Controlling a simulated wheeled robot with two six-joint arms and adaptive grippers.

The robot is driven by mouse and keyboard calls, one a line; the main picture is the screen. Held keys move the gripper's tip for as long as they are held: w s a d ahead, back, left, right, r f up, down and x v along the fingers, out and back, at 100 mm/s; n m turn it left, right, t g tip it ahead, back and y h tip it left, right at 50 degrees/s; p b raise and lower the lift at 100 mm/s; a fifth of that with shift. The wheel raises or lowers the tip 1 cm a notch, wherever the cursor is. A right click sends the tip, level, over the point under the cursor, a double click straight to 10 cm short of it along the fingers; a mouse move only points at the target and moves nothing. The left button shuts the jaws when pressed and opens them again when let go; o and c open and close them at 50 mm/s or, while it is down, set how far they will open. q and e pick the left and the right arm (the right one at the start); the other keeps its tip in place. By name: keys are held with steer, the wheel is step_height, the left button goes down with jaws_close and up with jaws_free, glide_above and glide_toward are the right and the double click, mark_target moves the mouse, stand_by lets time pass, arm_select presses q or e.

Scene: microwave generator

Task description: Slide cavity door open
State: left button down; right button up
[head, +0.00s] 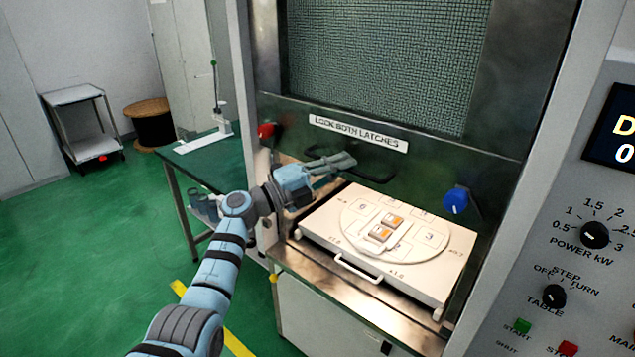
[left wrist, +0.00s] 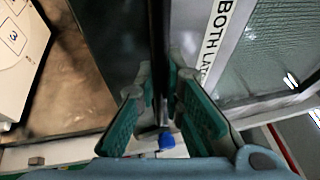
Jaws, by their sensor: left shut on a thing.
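The cavity door (head: 460,155) is a dark metal panel with a mesh window (head: 385,60) and a label (head: 357,133) reading "LOCK BOTH LATCHES". Its dark bar handle (head: 378,172) sits below the label. My left gripper (head: 345,163) is at the handle's left part. In the left wrist view, the fingers (left wrist: 170,100) are shut on the dark handle bar (left wrist: 158,50), one on each side. A red latch knob (head: 266,130) is at the door's left and a blue latch knob (head: 455,201) at its right. My right gripper is not in view.
A control panel (head: 560,240) is at right. A green-topped table (head: 205,160) stands at left. Green floor (head: 60,260) is clear at far left.

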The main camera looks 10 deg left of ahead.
arm_select(q)
steer(key=shift+r, duration=0.35)
steer(key=c, duration=1.7)
jaws_free()
steer(key=shift+a+f, duration=0.1)
steer(key=v, duration=1.2)
